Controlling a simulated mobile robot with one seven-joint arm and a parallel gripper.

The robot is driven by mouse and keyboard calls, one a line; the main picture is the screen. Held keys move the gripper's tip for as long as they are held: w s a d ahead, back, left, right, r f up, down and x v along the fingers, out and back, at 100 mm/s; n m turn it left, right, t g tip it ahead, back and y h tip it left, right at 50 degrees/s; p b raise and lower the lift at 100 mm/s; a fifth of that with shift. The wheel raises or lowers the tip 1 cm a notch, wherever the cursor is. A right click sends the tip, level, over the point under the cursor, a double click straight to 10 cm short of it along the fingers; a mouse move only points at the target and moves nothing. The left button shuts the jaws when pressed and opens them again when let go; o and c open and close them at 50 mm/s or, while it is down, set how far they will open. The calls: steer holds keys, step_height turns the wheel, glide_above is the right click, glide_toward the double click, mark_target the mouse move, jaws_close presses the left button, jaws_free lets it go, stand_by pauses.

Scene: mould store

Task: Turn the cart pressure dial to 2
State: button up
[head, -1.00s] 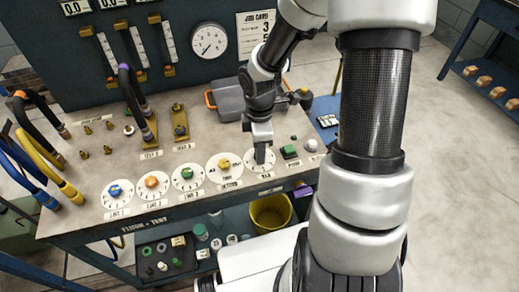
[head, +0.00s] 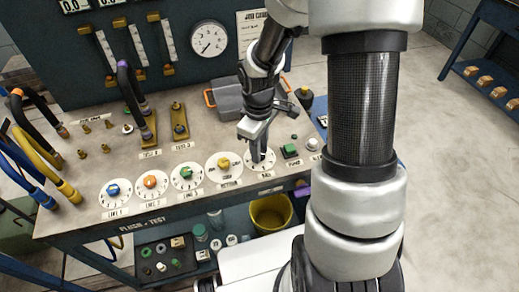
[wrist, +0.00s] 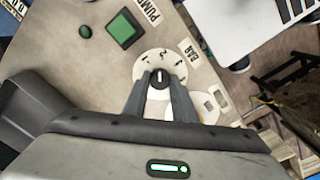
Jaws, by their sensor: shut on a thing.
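The pressure dial is a round white plate (head: 270,155) labelled BAR, at the right end of the row of dials on the bench. It also shows in the wrist view (wrist: 143,70), with a small dark knob (wrist: 159,77) at its middle. My gripper (head: 258,158) points down onto this dial. In the wrist view its two fingers (wrist: 160,88) are shut on the knob, one on each side. A pale mark on the knob points up in the picture, toward the numbers on the plate's far edge. The fingers and palm hide the plate's near part.
A yellow-knobbed dial (head: 224,164) stands just left, then green, orange and blue ones. A green square button (head: 290,150) sits close on the right. Hoses (head: 130,85) rise at the left. A grey case (head: 228,98) lies behind. A yellow bucket (head: 271,214) is below.

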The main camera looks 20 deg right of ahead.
steer(key=shift+m, duration=0.6)
steer(key=shift+w, duration=0.1)
steer(key=o, duration=1)
steer(key=shift+o, duration=0.2)
steer(key=shift+r, duration=0.1)
step_height(320, 180, up, 17)
steer(key=p, duration=0.2)
steer(key=shift+s+a+r+p, duration=0.15)
steer(key=shift+s+p, duration=0.05)
steer(key=shift+p, duration=0.1)
